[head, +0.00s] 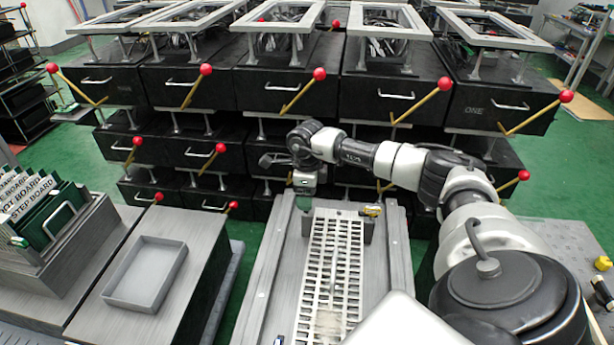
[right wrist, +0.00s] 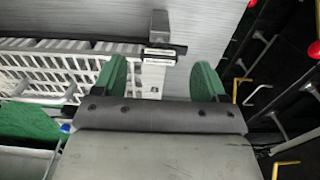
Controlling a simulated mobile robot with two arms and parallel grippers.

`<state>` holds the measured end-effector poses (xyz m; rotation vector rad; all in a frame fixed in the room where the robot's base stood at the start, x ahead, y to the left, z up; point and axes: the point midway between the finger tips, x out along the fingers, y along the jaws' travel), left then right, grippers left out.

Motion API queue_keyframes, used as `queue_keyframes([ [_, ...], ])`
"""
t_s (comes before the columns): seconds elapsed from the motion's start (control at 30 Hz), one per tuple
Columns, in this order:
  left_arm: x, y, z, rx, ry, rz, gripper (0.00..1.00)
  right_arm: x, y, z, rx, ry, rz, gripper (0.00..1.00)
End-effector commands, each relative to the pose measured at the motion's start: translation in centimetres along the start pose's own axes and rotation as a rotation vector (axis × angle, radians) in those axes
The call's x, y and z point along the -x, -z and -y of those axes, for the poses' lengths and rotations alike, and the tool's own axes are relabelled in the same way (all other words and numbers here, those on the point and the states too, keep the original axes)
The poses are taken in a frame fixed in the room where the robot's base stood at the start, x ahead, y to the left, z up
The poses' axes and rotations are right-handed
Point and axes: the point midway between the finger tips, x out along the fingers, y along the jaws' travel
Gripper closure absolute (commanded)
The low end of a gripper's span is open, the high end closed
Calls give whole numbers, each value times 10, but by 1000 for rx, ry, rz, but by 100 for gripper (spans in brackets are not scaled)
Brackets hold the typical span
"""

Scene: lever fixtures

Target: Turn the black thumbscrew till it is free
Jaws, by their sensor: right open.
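My right gripper (head: 305,198) is over the far end of the white slotted rack (head: 332,262), near its left side. In the right wrist view its two green fingers (right wrist: 161,75) are spread apart, with nothing held between them. Beyond and between the fingertips are a grey bracket end (right wrist: 150,80), a dark bar (right wrist: 110,46) and a small grey block (right wrist: 159,27). I cannot make out the black thumbscrew for certain in either view. A small yellow and black piece (head: 371,210) sits at the rack's far right end. My left gripper is not in view.
The rack lies in a grey trough with raised side walls (head: 398,255). Black drawer units with red-knobbed yellow levers (head: 318,75) stand close behind. An empty grey tray (head: 146,272) and a holder of green boards (head: 45,205) are at the left.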

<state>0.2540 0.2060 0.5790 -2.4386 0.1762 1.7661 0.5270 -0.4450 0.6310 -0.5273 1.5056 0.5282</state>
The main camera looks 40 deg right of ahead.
Motion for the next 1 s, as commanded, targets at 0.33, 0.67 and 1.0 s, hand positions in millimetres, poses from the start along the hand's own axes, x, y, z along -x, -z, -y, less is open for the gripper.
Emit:
queue_keyframes([
  [0.33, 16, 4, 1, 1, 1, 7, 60, 70, 0, 0, 1, 1, 2, 28],
  [0.67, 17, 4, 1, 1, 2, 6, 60, 84, 0, 0, -1, 0, 0, 28],
  [1.0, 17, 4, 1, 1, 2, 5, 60, 84, 0, 0, 0, 0, 0, 28],
])
